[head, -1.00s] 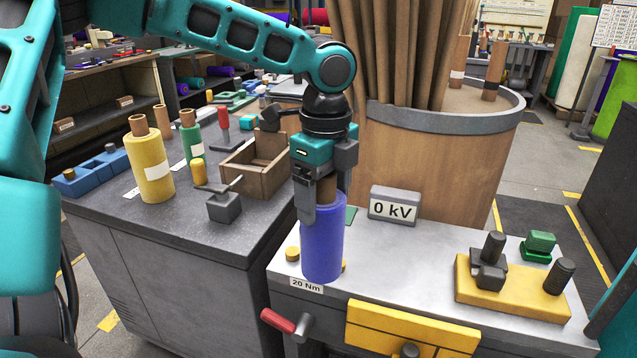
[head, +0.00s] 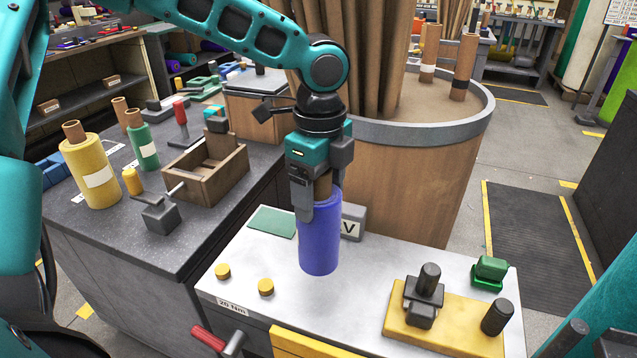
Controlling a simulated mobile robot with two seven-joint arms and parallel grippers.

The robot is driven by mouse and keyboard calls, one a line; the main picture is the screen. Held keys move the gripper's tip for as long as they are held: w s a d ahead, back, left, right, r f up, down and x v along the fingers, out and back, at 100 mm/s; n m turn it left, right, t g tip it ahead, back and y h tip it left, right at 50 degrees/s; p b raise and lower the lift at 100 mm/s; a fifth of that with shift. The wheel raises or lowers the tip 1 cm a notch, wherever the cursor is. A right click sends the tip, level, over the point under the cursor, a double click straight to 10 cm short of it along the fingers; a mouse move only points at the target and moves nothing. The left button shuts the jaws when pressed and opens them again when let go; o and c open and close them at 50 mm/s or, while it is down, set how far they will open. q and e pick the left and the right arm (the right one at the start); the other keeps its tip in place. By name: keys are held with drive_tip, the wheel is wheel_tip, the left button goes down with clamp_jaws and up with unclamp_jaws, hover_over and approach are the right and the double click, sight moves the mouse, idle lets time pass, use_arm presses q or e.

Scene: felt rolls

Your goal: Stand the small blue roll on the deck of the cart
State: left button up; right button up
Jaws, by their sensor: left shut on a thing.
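The small blue roll (head: 319,238) hangs upright below my left gripper (head: 318,190). The gripper is shut on the brown core at its top. The roll is over the pale grey deck (head: 255,258) of what looks like the cart, around its middle toward the back. I cannot tell whether its lower end touches the deck.
Two yellow knobs (head: 265,287) and a green pad (head: 273,222) are on the deck's left side. A yellow plate (head: 440,333) with dark posts and a green block (head: 489,272) are on the right. A large wooden drum (head: 415,190) stands behind. A dark bench (head: 105,220) with rolls is at left.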

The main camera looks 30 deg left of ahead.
sight(320, 223)
idle(0.3)
use_arm(q)
drive_tip(key=shift+r+p, duration=0.15)
drive_tip(key=shift+p, duration=0.3)
drive_tip(key=shift+f, duration=0.3)
wheel_tip(320, 223, down, 5)
drive_tip(key=shift+f+b, duration=0.1)
drive_tip(key=shift+b, duration=1.15)
drive_tip(key=shift+f, duration=0.25)
drive_tip(key=shift+f+b, duration=0.3)
drive_tip(key=shift+f, duration=0.15)
drive_tip(key=o, duration=1.2)
